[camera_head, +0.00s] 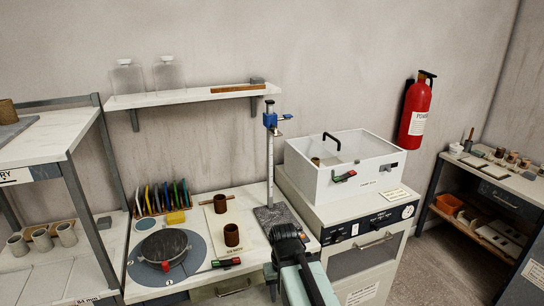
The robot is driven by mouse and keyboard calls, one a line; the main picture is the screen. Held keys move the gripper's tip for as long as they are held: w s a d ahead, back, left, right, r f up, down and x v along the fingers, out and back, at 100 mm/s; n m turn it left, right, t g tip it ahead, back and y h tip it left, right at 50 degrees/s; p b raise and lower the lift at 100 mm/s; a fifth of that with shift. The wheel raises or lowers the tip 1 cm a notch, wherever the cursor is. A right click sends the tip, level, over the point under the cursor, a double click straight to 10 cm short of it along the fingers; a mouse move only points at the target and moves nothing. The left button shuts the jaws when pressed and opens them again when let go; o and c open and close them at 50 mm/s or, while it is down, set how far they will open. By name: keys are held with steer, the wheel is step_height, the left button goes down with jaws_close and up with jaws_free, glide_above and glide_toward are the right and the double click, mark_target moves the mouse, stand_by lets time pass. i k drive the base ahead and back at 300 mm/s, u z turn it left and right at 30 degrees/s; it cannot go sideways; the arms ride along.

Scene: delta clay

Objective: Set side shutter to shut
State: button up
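I cannot tell for certain which part is the side shutter. A second red and green handle (226,263) lies by the round grey plate on the bench. My gripper (286,233) is at the bottom centre, left of and nearer than the box, touching neither lever. Its fingers are hard to make out.
The bench holds a height gauge (270,150) on a dark base, brown cylinders (232,235), a rack of coloured tools (161,197) and a round grey plate (165,247). The cabinet (350,235) has knobs and a dial. A fire extinguisher (415,115) hangs behind at right.

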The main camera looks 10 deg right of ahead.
mark_target(385, 168)
steer(key=k, duration=1.05)
steer(key=z, duration=0.85)
steer(key=i, duration=1.25)
steer(key=u, duration=0.15)
